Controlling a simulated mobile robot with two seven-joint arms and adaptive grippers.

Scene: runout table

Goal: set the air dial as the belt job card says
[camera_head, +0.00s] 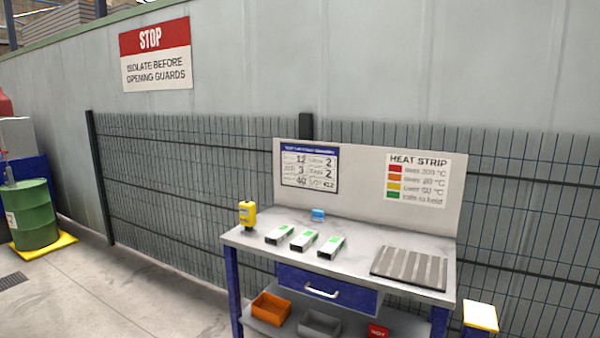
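A white card with a dark blue header (310,169) is fixed on the left of the table's back panel. It carries rows of small text and larger figures; the text is too blurred to read surely, so I cannot tell whether it is the belt job card. I make out no air dial in this view. Neither of my grippers shows.
The runout table (358,283) holds a yellow device (248,214), several pale bars with green marks (303,241), a small blue item (318,214) and a ribbed dark mat (409,267). Bins (271,308) sit below. A green drum (33,215) stands left; floor between is clear.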

